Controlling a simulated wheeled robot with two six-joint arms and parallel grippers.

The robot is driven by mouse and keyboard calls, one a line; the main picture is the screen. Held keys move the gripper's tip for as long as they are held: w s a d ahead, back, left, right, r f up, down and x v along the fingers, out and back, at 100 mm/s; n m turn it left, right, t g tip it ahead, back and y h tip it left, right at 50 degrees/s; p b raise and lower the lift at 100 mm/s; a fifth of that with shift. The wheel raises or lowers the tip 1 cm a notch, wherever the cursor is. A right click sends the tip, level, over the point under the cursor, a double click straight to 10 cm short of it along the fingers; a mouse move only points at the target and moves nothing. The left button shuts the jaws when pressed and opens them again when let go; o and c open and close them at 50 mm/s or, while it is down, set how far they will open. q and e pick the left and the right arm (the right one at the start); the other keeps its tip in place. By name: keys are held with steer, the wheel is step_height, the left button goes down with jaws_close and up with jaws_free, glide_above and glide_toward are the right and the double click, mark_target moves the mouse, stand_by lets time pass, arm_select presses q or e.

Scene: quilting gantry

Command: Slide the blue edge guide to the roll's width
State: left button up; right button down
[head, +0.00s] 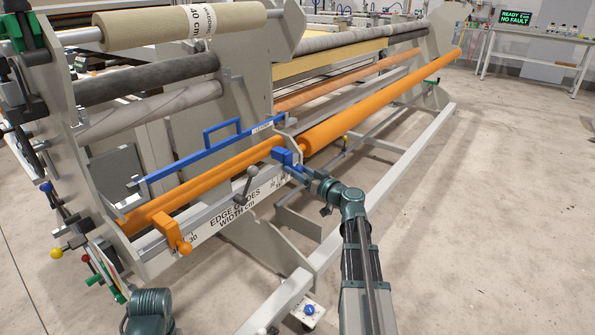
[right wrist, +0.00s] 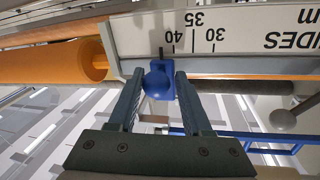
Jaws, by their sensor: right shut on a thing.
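The blue edge guide (head: 287,156) sits on the rail near the right end of the white width scale (head: 238,212). My right gripper (head: 304,176) is shut on its round blue knob (right wrist: 158,82). In the right wrist view the scale is upside down, and the guide's dark pointer line is a little left of the 40 mark, on the side away from 35. The orange guide (head: 175,236) stands at the scale's other end, by 30. The cream roll (head: 150,25) at top left has a label that appears to read 40 cm. My left gripper is out of view.
A grey clamp lever (head: 247,186) stands on the rail between the guides. A blue handled bar (head: 215,150) and orange rollers (head: 375,105) lie behind the rail. A long grey beam (head: 390,190) runs low in front. The floor at right is clear.

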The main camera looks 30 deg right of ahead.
steer(key=shift+d, duration=0.2)
steer(key=shift+s+a, duration=0.3)
steer(key=shift+a, duration=0.3)
steer(key=c, duration=0.5)
jaws_free()
steer(key=s+d, duration=0.1)
steer(key=s, duration=0.8)
steer(key=s+d, duration=0.1)
steer(key=s, duration=0.3)
steer(key=shift+s+d, duration=0.25)
steer(key=shift+d, duration=0.05)
